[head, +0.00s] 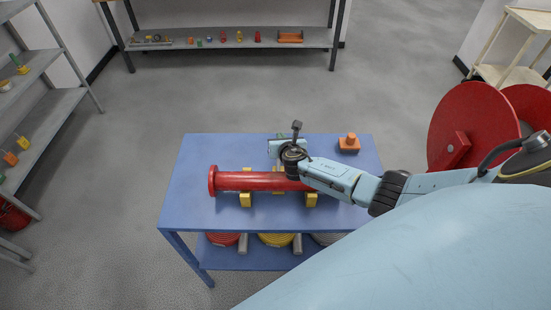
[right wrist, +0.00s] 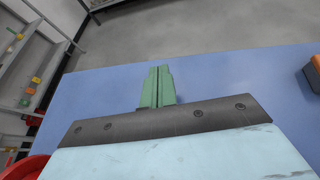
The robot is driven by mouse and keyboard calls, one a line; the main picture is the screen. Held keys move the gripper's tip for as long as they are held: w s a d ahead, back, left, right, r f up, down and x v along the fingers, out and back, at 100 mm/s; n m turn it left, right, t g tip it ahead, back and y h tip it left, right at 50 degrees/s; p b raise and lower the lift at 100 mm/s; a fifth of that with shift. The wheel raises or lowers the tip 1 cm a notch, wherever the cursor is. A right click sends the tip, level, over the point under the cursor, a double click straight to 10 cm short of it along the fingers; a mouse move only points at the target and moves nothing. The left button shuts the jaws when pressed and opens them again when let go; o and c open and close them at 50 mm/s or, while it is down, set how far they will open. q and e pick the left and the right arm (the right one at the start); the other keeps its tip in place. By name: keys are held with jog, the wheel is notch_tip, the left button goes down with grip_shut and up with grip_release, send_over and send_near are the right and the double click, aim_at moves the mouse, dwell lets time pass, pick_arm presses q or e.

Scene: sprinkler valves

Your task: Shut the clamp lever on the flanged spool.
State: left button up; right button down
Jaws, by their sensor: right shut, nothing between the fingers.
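The red flanged spool (head: 238,181) lies sideways on yellow supports (head: 246,199) on the blue table (head: 190,215). Its flange shows at the left end; my right arm covers its right end. I cannot make out the clamp lever; it may be hidden behind my arm. My right gripper (head: 278,151) is over the table behind the spool's middle, partly covered by its own wrist. In the right wrist view its green fingers (right wrist: 157,84) are together and empty above the blue tabletop. Some red shows at that view's lower left corner. My left gripper is not in view.
An orange block (head: 349,145) sits at the table's back right. Coiled items lie on its lower shelf (head: 262,257). Racks stand at the left (head: 45,140) and back (head: 215,42). A red reel (head: 470,125) is at the right. The table's left end is clear.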

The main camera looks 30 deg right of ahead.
jog(key=shift+w+d+f+b, duration=0.45)
jog(key=shift+w+f+b, duration=0.3)
jog(key=shift+f+b, duration=0.05)
jog(key=shift+r, duration=0.1)
